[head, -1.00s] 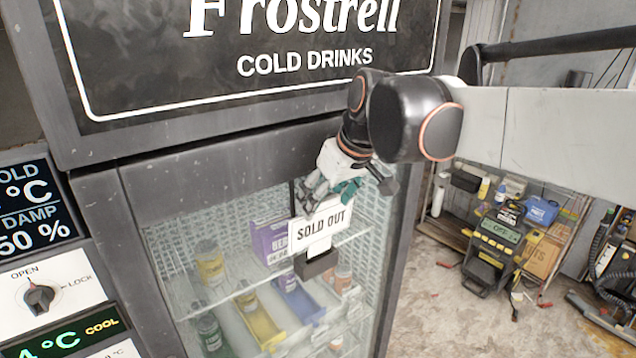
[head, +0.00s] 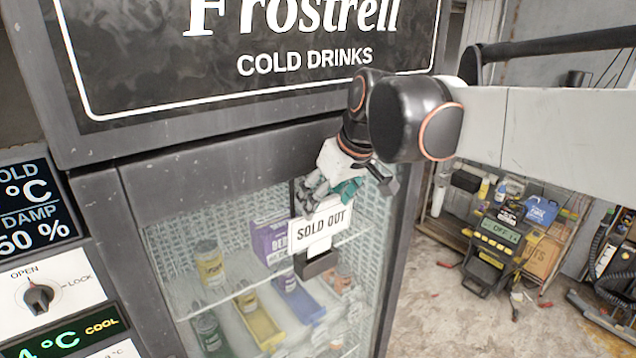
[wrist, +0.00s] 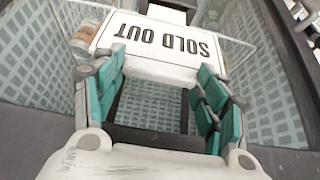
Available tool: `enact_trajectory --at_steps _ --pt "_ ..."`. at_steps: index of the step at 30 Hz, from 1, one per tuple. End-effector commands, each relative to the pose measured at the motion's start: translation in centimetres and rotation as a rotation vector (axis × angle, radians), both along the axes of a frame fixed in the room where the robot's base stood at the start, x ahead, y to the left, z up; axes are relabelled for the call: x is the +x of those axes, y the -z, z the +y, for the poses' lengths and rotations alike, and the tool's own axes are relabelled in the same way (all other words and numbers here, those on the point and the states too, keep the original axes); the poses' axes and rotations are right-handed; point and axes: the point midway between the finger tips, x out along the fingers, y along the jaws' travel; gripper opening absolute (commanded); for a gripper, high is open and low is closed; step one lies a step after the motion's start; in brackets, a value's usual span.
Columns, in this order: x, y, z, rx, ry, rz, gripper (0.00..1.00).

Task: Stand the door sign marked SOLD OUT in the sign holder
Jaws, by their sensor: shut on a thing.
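The white SOLD OUT sign (head: 322,227) is upright, slightly tilted in the head view, in front of the cooler's glass door. My gripper (head: 322,195) is shut on it from above. In the wrist view the sign (wrist: 152,40) shows upside down, beyond the teal-padded fingers of my gripper (wrist: 160,78). The small dark sign holder (head: 316,266) is on the door directly below the sign. The sign's narrower white lower part reaches down to the holder's top. I cannot tell whether its lower end is inside the holder.
The cooler's glass door (head: 175,290) is shut, with bottles and coloured trays behind it. A control panel with a knob (head: 38,297) is at the left. At the right, a yellow-black machine (head: 492,250) stands on the floor, with shelves and a hose nearby.

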Motion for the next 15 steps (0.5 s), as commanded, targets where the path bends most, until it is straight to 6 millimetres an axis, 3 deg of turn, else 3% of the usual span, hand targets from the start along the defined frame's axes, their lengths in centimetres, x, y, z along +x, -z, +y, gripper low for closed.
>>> enact_trajectory --at_steps 15 --pt "0.0 1.2 0.0 0.0 0.0 0.0 0.28"
